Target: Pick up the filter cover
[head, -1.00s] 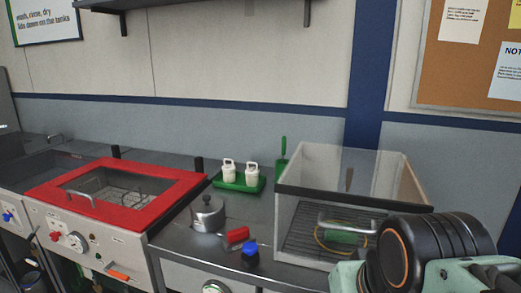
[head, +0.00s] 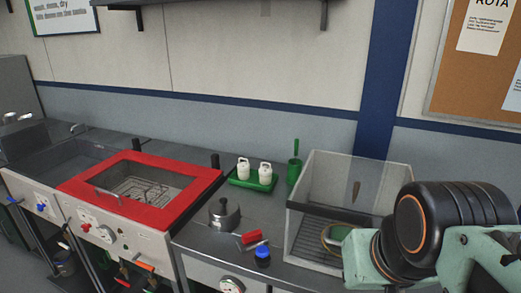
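I cannot tell for certain which thing is the filter cover. A round grey metal piece with a knob on top (head: 224,215) stands upright on the steel counter, left of the clear-sided box. A small red piece (head: 251,238) lies right of it, beside a blue-capped jar (head: 262,257). My arm, mint and black, fills the lower right in front of the clear-sided box. My gripper's fingers do not show, so its opening and any contact are hidden.
A green tray (head: 239,180) with two white bottles and a green brush holder (head: 294,172) stand behind. The clear-sided box (head: 297,232) holds a rack and a yellowish ring.

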